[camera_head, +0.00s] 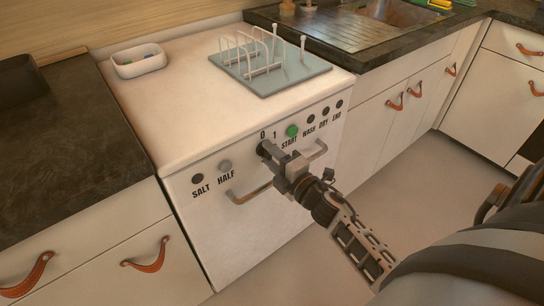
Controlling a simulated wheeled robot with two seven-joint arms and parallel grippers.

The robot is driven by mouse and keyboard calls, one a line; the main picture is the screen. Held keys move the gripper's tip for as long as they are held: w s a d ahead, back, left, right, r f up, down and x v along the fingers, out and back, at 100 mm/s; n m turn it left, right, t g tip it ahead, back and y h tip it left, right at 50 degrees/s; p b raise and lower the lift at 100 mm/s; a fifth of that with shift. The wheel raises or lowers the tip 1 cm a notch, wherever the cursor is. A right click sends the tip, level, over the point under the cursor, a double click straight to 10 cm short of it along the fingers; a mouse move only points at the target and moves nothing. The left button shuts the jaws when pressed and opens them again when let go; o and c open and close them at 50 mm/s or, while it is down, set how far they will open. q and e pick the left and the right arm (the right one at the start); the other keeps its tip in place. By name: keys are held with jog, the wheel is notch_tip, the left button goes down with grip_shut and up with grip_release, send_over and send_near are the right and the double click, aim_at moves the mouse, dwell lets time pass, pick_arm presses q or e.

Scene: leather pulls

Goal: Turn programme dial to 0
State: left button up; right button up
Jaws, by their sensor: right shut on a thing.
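The white dishwasher (240,250) stands between dark counters, with a row of controls on its front. The programme dial (262,151) is a dark knob under the printed marks 0 and 1. My right gripper (267,152) reaches in from the lower right and is shut on the dial. Its fingers cover most of the dial, so I cannot tell which mark it points to. My left gripper is not in view.
A green START button (292,131) sits just right of the dial. The dishwasher's bar handle (250,194) runs below, partly behind my gripper. A dish rack (268,70) and a white tub (139,61) stand on top. Open floor lies to the right.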

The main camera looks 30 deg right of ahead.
jog(key=o, duration=1)
pick_arm(q)
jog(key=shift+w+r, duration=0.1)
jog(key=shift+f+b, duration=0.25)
jog(key=shift+b, duration=0.4)
pick_arm(e)
jog(key=s, duration=1)
jog(key=s+d, duration=0.1)
jog(key=s, duration=0.5)
jog(key=shift+d, duration=0.1)
